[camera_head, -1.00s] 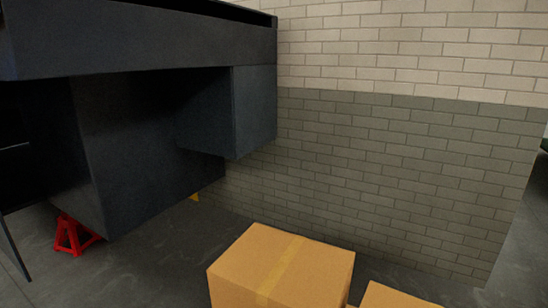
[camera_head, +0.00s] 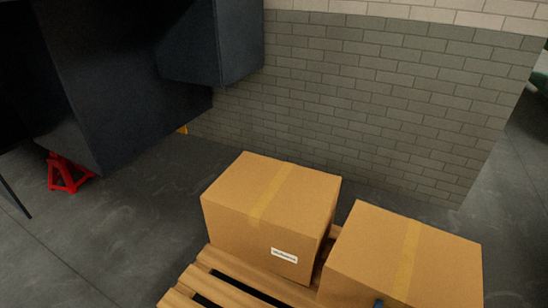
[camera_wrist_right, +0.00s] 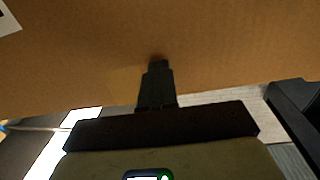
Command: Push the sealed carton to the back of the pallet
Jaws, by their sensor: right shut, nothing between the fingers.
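Two brown cartons closed with yellow tape stand upright on a wooden pallet (camera_head: 225,285). The left carton (camera_head: 270,205) has a white label on its front, with bare slats before it. The right carton (camera_head: 375,250) stands closer to me; its lower front is cut off by the frame. A small dark tip of my right gripper (camera_head: 378,303) shows at that carton's front. In the right wrist view my right gripper (camera_wrist_right: 158,65) is shut and empty, its tips at or touching a carton face (camera_wrist_right: 215,45). Part of a white label shows there. My left gripper is out of view.
A brick wall (camera_head: 370,100) stands behind the pallet. A dark chassis (camera_head: 120,80) overhangs the left side, with a red jack stand (camera_head: 68,173) below it. Grey floor (camera_head: 120,215) is clear left of the pallet. A narrow gap separates the cartons.

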